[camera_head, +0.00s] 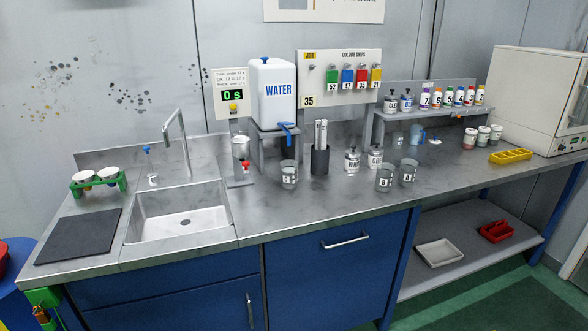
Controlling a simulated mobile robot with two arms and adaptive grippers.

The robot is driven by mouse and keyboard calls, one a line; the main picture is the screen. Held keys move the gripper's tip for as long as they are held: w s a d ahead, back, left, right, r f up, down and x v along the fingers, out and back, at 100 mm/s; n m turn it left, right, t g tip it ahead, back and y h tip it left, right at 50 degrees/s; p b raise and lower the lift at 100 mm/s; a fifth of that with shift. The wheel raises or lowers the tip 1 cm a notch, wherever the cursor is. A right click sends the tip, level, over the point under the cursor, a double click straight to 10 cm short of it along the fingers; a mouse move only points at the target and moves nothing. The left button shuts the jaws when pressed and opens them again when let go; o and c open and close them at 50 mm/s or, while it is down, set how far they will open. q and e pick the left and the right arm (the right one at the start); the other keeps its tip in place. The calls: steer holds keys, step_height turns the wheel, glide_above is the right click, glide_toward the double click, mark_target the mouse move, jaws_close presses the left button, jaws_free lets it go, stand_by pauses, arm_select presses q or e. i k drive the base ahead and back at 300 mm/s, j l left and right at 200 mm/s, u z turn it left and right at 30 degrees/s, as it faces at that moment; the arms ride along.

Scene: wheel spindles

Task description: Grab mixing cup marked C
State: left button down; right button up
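Three clear grey mixing cups stand upright on the metal counter, each with a small white label. One cup (289,175) stands alone, in front of the water tank and left of the dark rod holder. Its label looks like a C or G, but is too small to read surely. The other two, a left cup (384,178) and a right cup (408,171), stand close together further right; I cannot read their letters surely. Neither of my grippers is in view.
A white water tank (273,93) with a blue tap stands behind the lone cup. The sink (182,223) is to the left. Two small labelled bottles (352,160) (375,157) stand behind the cup pair. The counter front (320,212) is clear.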

mark_target(288, 168)
steer(key=i+j, duration=0.2)
steer(key=j, duration=0.15)
steer(key=i+j+z, duration=0.15)
steer(key=j, duration=0.15)
steer(key=i+j, duration=0.15)
steer(key=j, duration=0.2)
